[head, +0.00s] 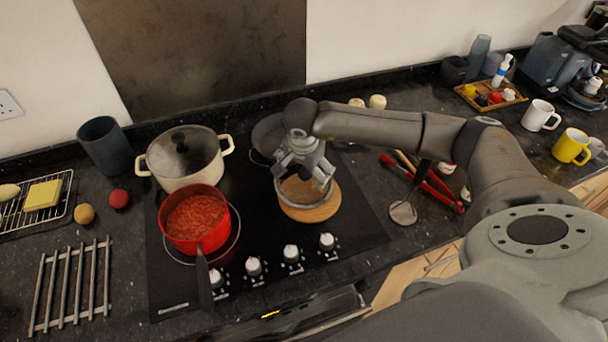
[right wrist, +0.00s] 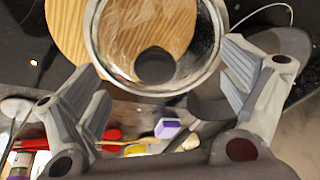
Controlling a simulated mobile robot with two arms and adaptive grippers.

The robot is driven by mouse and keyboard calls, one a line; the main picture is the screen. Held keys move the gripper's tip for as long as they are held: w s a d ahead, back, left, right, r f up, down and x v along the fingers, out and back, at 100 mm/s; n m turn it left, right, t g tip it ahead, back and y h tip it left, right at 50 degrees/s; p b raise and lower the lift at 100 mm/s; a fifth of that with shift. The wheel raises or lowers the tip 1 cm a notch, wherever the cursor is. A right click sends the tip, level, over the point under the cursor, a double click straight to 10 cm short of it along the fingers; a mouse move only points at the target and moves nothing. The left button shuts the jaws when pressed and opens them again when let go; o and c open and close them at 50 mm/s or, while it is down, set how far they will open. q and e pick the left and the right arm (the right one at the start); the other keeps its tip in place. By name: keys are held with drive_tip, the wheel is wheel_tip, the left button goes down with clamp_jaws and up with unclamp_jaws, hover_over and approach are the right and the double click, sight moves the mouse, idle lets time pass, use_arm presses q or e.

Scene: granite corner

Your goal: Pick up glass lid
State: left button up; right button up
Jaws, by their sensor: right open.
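The glass lid (right wrist: 130,35) has a metal rim and a dark round knob (right wrist: 155,65). In the right wrist view it lies over a round wooden board (right wrist: 67,25). In the head view the lid (head: 298,190) is partly hidden under my right gripper (head: 308,176), and the board (head: 312,212) shows in front of it on the black cooktop. My right gripper is open, with its fingers (right wrist: 160,88) to either side of the knob's line and nothing between them. I cannot tell how far above the lid they are. My left gripper is not in view.
A red pot (head: 197,218) of sauce and a cream pot (head: 181,160) with its own dark lid stand left of the board. A dark pan (head: 266,133) is behind. Red-handled tools (head: 437,190) and a ladle (head: 403,212) lie to the right.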

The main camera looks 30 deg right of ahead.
drive_tip(key=shift+w+d+f, duration=0.1)
drive_tip(key=shift+f, duration=0.35)
drive_tip(key=shift+d+f, duration=0.1)
drive_tip(key=shift+f, duration=0.25)
drive_tip(key=shift+w+f, duration=0.15)
drive_tip(key=shift+f, duration=0.05)
drive_tip(key=c, duration=1.1)
drive_tip(key=shift+s, duration=0.2)
drive_tip(key=c, duration=0.7)
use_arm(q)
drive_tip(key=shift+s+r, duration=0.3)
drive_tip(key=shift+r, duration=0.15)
use_arm(e)
clamp_jaws()
drive_tip(key=shift+s, duration=0.1)
